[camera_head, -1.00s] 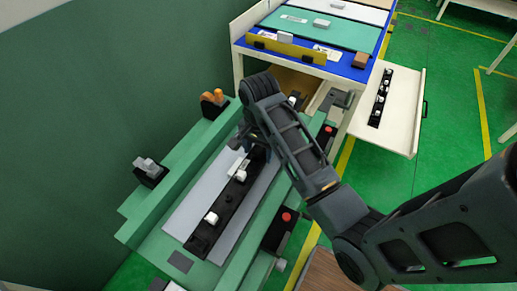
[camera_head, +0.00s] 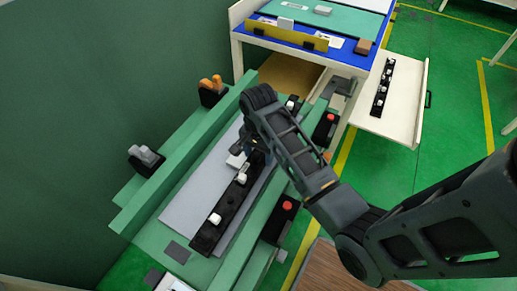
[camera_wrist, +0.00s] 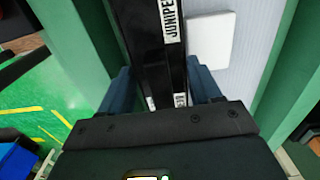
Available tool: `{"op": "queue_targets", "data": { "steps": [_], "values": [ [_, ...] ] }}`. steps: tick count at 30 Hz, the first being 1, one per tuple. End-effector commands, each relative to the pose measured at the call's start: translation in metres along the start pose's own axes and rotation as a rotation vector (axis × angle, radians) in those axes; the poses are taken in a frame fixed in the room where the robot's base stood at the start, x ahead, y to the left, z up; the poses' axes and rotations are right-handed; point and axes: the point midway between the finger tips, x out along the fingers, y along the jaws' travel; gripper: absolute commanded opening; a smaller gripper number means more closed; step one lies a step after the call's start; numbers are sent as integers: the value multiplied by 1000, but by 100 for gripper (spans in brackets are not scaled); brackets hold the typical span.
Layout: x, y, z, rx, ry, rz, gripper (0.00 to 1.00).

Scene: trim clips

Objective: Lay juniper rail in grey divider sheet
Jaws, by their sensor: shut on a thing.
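The juniper rail (camera_head: 228,212) is a long black bar with white blocks on top. A white JUNIPER label shows on it in the wrist view (camera_wrist: 150,35). My gripper (camera_head: 258,153) is shut on the rail near its far end, with blue-grey fingers on both sides of it (camera_wrist: 163,88). The grey divider sheet (camera_head: 188,202) lies in the green bench under and left of the rail. The rail lies lengthwise over the sheet's right side. I cannot tell whether the rail touches the sheet.
A white block (camera_head: 237,160) sits left of the rail. Black units with red buttons (camera_head: 285,208) line the bench's right edge. Clamps with orange (camera_head: 212,84) and grey (camera_head: 146,157) handles stand on the left.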

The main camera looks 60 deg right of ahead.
Motion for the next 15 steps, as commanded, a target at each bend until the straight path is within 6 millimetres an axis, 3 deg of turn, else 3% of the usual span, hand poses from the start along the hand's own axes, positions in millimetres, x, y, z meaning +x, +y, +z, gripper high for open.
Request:
{"op": "queue_targets", "data": {
  "steps": [6, 15],
  "values": [
    [26, 0, 0, 0, 0, 0, 21],
    [44, 0, 0, 0, 0, 0, 21]
  ]
}}
